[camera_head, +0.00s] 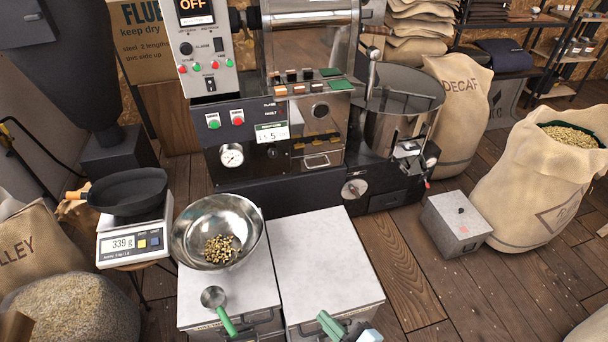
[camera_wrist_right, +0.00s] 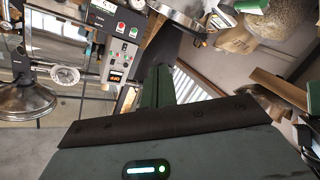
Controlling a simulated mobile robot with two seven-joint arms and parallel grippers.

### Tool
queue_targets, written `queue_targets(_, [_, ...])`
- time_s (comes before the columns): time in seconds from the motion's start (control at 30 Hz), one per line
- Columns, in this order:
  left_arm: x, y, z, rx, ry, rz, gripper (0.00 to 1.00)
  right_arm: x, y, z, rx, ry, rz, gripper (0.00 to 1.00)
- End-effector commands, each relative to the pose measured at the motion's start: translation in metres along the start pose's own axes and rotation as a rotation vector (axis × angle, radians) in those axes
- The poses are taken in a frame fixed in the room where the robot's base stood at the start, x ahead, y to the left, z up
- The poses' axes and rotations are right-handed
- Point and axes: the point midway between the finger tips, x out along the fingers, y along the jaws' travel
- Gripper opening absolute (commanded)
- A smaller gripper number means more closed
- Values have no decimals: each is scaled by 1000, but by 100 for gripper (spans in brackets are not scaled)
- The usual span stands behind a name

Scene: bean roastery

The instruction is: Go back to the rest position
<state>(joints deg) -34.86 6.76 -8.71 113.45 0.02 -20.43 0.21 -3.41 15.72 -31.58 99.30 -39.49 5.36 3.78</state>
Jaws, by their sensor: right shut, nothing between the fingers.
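My right gripper (camera_head: 331,325) shows at the bottom edge of the head view, over the front of the right-hand pale cabinet top (camera_head: 325,260). Its green fingers are shut with nothing between them, and the rest of that arm is cut off by the frame. In the right wrist view the green fingers (camera_wrist_right: 158,88) point away from the dark crossbar. My left gripper is not in view.
A steel bowl (camera_head: 190,237) with beans and a green-handled scoop (camera_head: 214,297) sit on the left cabinet. A black pan (camera_head: 130,190) rests on the scale (camera_head: 130,241), reading 339 g. The roaster (camera_head: 270,120) stands behind. Sacks and a grey box (camera_head: 456,224) stand right.

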Motion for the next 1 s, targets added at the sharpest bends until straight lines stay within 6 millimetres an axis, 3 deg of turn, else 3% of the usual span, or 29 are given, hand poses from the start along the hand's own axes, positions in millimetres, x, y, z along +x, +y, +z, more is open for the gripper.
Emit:
queue_targets(0.17, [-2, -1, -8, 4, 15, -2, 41, -66, -5, 48, 374, -295, 108, 0])
queue_targets(0.3, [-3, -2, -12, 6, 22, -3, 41, -125, -22, 79, 624, -502, 159, 0])
queue_targets(0.5, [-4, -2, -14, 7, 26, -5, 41, -185, -43, 98, 843, -678, 191, 0])
queue_targets(0.63, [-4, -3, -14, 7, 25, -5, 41, -199, -48, 101, 891, -716, 196, 0])
queue_targets(1.0, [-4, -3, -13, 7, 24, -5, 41, -200, -49, 101, 895, -718, 196, 0])
